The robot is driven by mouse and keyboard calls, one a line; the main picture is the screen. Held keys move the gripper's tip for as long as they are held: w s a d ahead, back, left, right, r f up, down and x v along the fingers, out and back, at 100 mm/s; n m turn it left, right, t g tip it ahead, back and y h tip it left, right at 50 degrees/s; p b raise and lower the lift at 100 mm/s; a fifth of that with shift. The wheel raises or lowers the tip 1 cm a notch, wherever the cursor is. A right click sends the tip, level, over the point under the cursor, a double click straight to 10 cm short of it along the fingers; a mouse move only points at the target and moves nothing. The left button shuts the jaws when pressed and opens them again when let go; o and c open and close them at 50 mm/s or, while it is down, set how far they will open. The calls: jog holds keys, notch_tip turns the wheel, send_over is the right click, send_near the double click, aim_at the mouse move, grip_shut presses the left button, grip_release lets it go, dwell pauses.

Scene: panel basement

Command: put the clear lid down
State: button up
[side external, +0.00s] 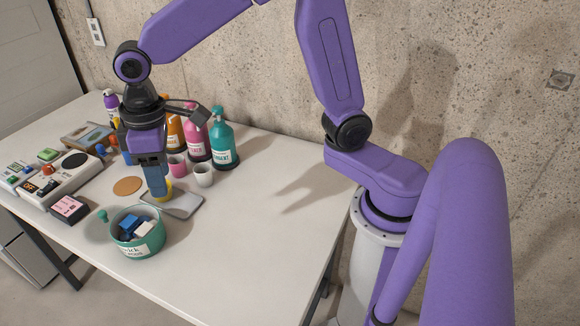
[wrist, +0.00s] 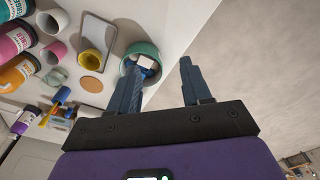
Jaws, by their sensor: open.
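My gripper (side external: 158,190) points down in the side view, in front of a yellow cup and behind a teal pot (side external: 150,245). In the wrist view my gripper (wrist: 158,75) has its two fingers wide apart with nothing between them. The pot (wrist: 152,50) stands near the table's front edge, its top open, with blue and white blocks inside. A small teal knob (side external: 103,215) shows just left of the pot; it may belong to the clear lid.
A grey tray (side external: 188,207) lies behind the pot, with the yellow cup (wrist: 91,62) on it. An orange-brown disc (side external: 128,186) lies left of it. Cups and bottles (side external: 222,140) stand behind. A control panel (side external: 48,185) is at left. The table's right half is clear.

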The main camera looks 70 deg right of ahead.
jog(key=s+d+f+n, duration=0.1)
jog(key=s+d+n, duration=0.1)
jog(key=s+d, duration=0.5)
jog(key=s+d+f+n, duration=0.1)
jog(key=s+d, duration=0.6)
jog(key=s, duration=0.8)
jog(key=shift+s+f+n, duration=0.15)
jog(key=shift+s+n, duration=0.1)
jog(key=shift+n, duration=0.65)
